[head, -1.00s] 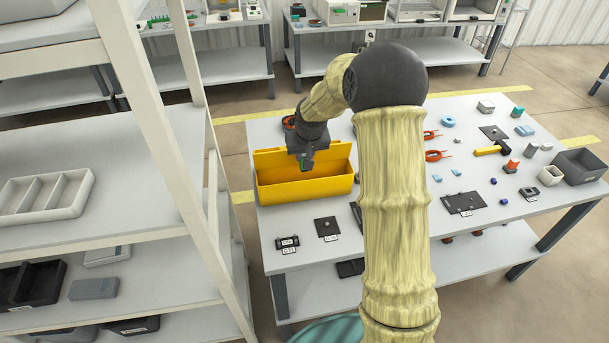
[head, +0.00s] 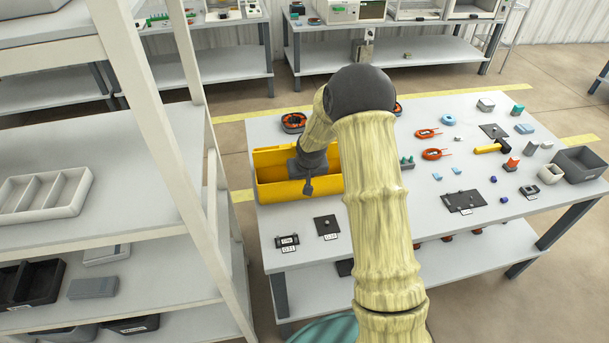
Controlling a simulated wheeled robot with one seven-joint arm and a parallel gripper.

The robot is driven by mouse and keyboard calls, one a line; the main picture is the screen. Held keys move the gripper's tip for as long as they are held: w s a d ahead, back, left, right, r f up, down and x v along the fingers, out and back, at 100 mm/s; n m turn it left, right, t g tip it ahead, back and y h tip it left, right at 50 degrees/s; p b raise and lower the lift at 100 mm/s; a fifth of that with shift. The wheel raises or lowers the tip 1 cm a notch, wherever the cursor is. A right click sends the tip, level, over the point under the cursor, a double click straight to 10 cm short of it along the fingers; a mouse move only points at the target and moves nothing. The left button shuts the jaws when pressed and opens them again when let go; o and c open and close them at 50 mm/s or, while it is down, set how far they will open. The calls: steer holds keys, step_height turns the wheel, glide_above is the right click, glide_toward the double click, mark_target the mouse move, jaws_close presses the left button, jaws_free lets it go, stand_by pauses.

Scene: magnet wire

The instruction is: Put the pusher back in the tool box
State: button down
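The yellow tool box (head: 275,191) stands at the left end of the table with its lid side raised at the back. My gripper (head: 308,187) is over the front part of the tool box, low against its opening. My wrist and arm cover the right side of the box and much of its inside. The fingertips are small and dark, and I cannot tell whether they are open or shut. I cannot make out the pusher; nothing clear shows between the fingers.
Two small dark plates with labels, a left one (head: 287,241) and a right one (head: 326,226), lie in front of the box. A red-and-black ring (head: 293,122) lies behind it. The yellow-headed hammer (head: 487,149) and grey bin (head: 579,163) are right. A white shelf frame (head: 150,120) stands left.

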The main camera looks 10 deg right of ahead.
steer(key=shift+w+r, duration=0.1)
steer(key=shift+w, duration=0.3)
steer(key=shift+f, duration=0.25)
steer(key=c, duration=1.3)
jaws_free()
steer(key=shift+o, duration=0.2)
steer(key=v, duration=1.7)
steer(key=shift+a+r, duration=0.2)
